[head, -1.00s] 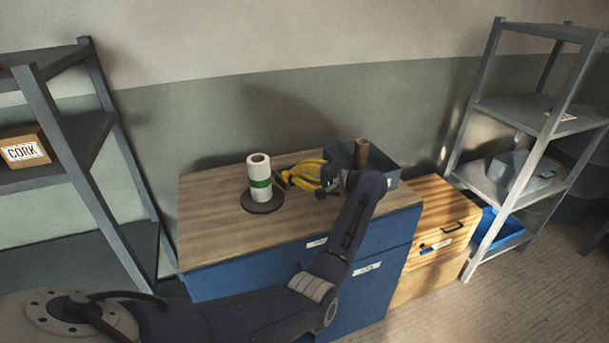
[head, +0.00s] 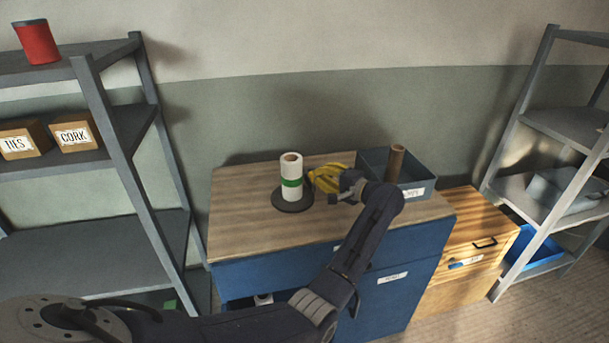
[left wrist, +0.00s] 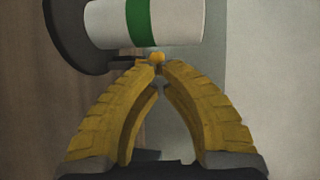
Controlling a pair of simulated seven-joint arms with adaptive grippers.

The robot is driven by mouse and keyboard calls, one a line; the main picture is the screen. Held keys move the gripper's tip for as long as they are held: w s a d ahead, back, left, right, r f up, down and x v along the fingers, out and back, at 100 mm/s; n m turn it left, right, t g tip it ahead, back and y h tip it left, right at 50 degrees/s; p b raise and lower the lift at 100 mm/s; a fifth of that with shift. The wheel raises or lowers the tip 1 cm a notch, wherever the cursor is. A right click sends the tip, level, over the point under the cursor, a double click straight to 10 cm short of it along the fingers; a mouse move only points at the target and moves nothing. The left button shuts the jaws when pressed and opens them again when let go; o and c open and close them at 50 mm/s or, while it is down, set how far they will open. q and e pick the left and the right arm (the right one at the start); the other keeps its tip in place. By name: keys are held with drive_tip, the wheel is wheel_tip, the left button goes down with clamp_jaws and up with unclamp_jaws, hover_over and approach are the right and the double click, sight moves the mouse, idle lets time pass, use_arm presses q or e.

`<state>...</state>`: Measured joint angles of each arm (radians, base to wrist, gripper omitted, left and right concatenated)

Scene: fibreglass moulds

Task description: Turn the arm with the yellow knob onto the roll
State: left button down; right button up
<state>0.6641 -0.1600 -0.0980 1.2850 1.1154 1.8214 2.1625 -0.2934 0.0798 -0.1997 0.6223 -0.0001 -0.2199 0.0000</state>
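The white roll (head: 291,172) with a green band stands upright on a round dark base (head: 292,202) on the wooden top of the blue cabinet. In the left wrist view the roll (left wrist: 150,22) lies across the top. The yellow knob (left wrist: 157,57) shows at my left fingertips, close to the roll's side, with part of its dark arm (left wrist: 125,60) beside it. My left gripper (left wrist: 158,70) has yellow fingers drawn together at the tips on the knob. In the head view the left gripper (head: 314,178) is just right of the roll and hides the knob. My right gripper is out of view.
A grey bin (head: 418,190) with a brown tube (head: 395,162) stands right of my left gripper. Grey shelves flank the cabinet, the left one holding labelled boxes (head: 75,135) and a red can (head: 37,42). The left part of the wooden top (head: 240,215) is clear.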

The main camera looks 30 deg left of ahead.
use_arm(q)
drive_tip(key=v, duration=0.7)
drive_tip(key=shift+s, duration=0.25)
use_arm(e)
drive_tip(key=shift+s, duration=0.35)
use_arm(q)
drive_tip(key=shift+a, duration=0.15)
